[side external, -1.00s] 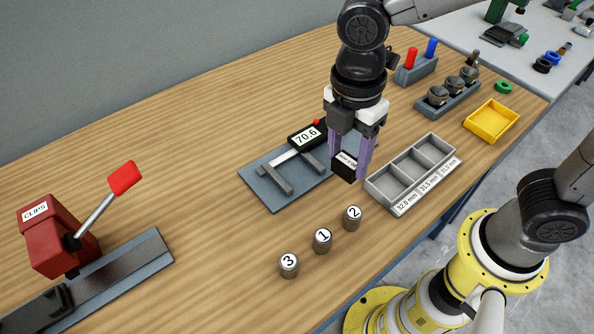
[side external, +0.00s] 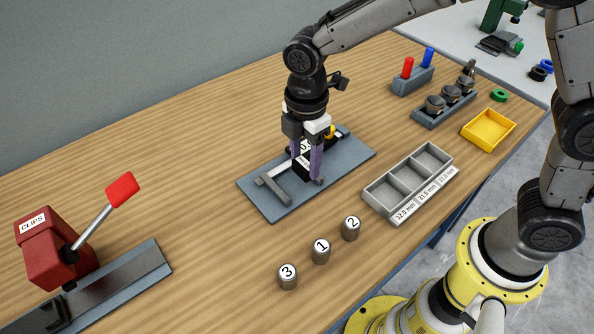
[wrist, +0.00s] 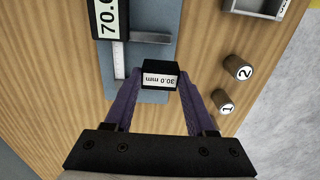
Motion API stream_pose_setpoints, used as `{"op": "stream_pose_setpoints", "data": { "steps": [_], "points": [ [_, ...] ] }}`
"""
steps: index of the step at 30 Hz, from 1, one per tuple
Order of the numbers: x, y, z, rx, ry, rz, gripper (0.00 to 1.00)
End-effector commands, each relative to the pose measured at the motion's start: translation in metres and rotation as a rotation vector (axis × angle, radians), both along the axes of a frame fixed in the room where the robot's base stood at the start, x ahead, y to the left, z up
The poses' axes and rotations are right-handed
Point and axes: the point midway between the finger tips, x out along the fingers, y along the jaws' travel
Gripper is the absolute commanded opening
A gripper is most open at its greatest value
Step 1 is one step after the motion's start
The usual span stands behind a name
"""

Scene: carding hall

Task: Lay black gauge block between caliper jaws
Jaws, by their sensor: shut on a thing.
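My gripper (side external: 307,176) is shut on the black gauge block (side external: 300,173), with purple fingers on either side of it. In the wrist view the block (wrist: 158,70) has a white label reading 30.0 mm. The caliper lies on a blue-grey plate (side external: 350,158). One caliper jaw (side external: 272,191) shows left of the block in the side view; the other is mostly hidden by my gripper. The wrist view shows a jaw (wrist: 150,37) beyond the block and the caliper beam (wrist: 119,60) to its left. I cannot tell whether the block touches the plate.
A grey three-slot tray (side external: 378,196) with size labels is right of the plate. Numbered cylinders 3 (side external: 287,277), 1 (side external: 320,251) and 2 (side external: 350,228) stand in front. A red CLIPS press (side external: 55,255) is at left, and a yellow tray (side external: 489,143) at right.

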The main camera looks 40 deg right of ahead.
Motion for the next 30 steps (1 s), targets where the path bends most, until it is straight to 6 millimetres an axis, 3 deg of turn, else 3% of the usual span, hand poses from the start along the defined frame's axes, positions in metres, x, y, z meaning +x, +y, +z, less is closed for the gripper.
{"op": "stream_pose_setpoints", "data": {
  "steps": [8, 16, 28, 29, 30],
  "points": [
    [0.013, 0.007, -0.016, 0.001, -0.002, 0.000, 0.00],
    [0.015, 0.008, -0.048, 0.000, -0.001, 0.000, 0.00],
    [0.015, 0.008, -0.053, 0.001, -0.002, 0.000, 0.00],
    [0.015, 0.008, -0.053, 0.000, -0.001, 0.000, 0.59],
    [0.015, 0.008, -0.053, 0.000, -0.001, 0.000, 0.67]
  ]
}}
